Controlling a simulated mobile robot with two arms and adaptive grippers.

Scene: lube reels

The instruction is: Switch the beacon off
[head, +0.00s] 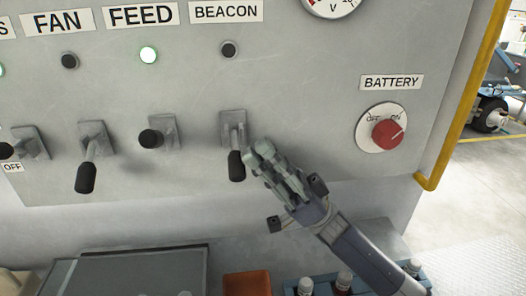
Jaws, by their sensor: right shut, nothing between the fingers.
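The beacon switch (236,162) is on the grey panel under the BEACON label (226,11). Its black-tipped lever points down. The beacon lamp (228,49) between label and switch is dark. My right gripper (262,152) is shut and empty, with its fingertips just right of the lever. Whether they touch the lever I cannot tell. My left gripper is not in view.
The fan lever (86,175) points down under a dark lamp. A red battery knob (388,134) is at right, near a yellow rail (470,95). Bottles (344,280) stand below.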

